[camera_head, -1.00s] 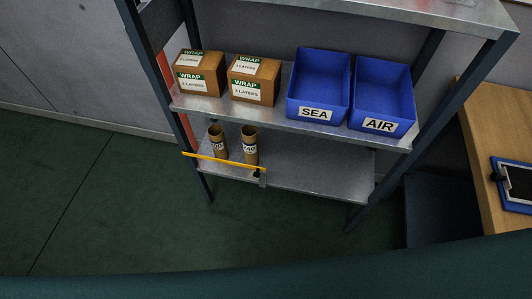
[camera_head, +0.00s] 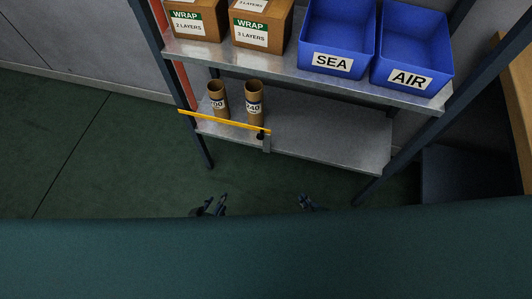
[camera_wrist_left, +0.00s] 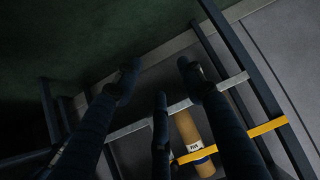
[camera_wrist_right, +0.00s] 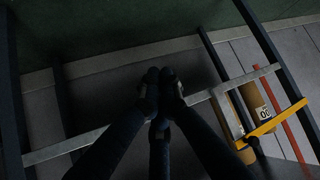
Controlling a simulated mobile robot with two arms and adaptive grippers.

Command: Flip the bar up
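The yellow bar (camera_head: 222,121) lies roughly level across the front left of the lower shelf, its right end at a dark pivot on a small bracket (camera_head: 266,141). Two brown cardboard tubes (camera_head: 217,101) (camera_head: 254,104) stand behind it. My left gripper (camera_head: 213,206) is in front of and below the bar, apart from it; its fingers (camera_wrist_left: 157,73) are spread and empty in the left wrist view, where the bar (camera_wrist_left: 267,128) also shows. My right gripper (camera_head: 310,202) is right of the bar; its fingertips (camera_wrist_right: 161,77) are together with nothing between. The bar (camera_wrist_right: 272,124) is right of them.
The upper shelf (camera_head: 285,65) holds two wrap boxes (camera_head: 198,25) (camera_head: 262,26) and blue bins marked SEA (camera_head: 335,62) and AIR (camera_head: 408,80). Shelf posts (camera_head: 187,120) (camera_head: 385,160) stand at both sides. The lower shelf's right part (camera_head: 335,135) is bare.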

